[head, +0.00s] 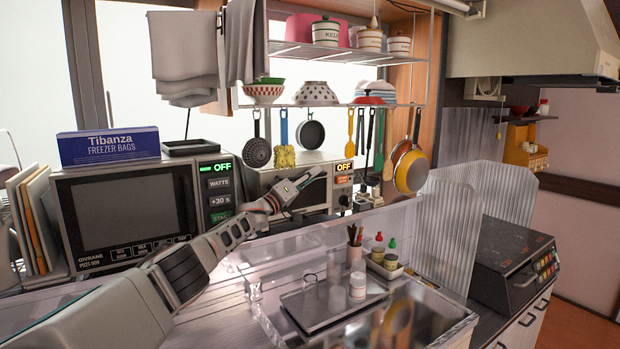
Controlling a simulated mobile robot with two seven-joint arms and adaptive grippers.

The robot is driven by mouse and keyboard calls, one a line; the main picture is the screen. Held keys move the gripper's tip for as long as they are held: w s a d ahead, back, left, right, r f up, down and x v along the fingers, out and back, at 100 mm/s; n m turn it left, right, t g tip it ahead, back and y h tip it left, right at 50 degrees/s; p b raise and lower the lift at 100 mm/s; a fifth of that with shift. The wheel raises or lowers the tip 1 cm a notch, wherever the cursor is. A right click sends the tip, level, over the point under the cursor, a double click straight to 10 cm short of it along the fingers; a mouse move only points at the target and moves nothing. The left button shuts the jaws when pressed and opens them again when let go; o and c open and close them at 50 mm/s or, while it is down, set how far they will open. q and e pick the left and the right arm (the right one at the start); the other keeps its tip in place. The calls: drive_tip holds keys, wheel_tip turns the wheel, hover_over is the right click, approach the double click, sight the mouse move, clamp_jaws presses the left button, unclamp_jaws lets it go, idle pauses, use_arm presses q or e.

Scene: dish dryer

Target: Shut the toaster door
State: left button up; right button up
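The toaster (343,180) is a pale box with a lit "OFF" display, standing right of the microwave under the hanging utensils. Its door (312,196) is a dark panel on the front, left of the controls. The door looks upright or nearly so, but my arm covers part of it and I cannot tell whether it is fully shut. My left gripper (303,183) is right in front of the door, fingertips pointing right. Contact with the door cannot be made out, nor whether the fingers are apart. My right gripper is not in view.
The microwave (125,213) with a freezer bag box (109,146) stands left. Utensils and pans (410,170) hang from a wire rack above the toaster. A tray (333,305), bottles (391,252) and a sink lie in front. Clear ribbed panels (446,225) stand at right.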

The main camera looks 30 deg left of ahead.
use_arm(q)
drive_tip(key=shift+s, duration=0.1)
drive_tip(key=shift+s+a+f, duration=0.3)
drive_tip(key=shift+s, duration=0.3)
drive_tip(key=v, duration=1)
drive_tip(key=shift+s, duration=0.3)
drive_tip(key=shift+d, duration=0.15)
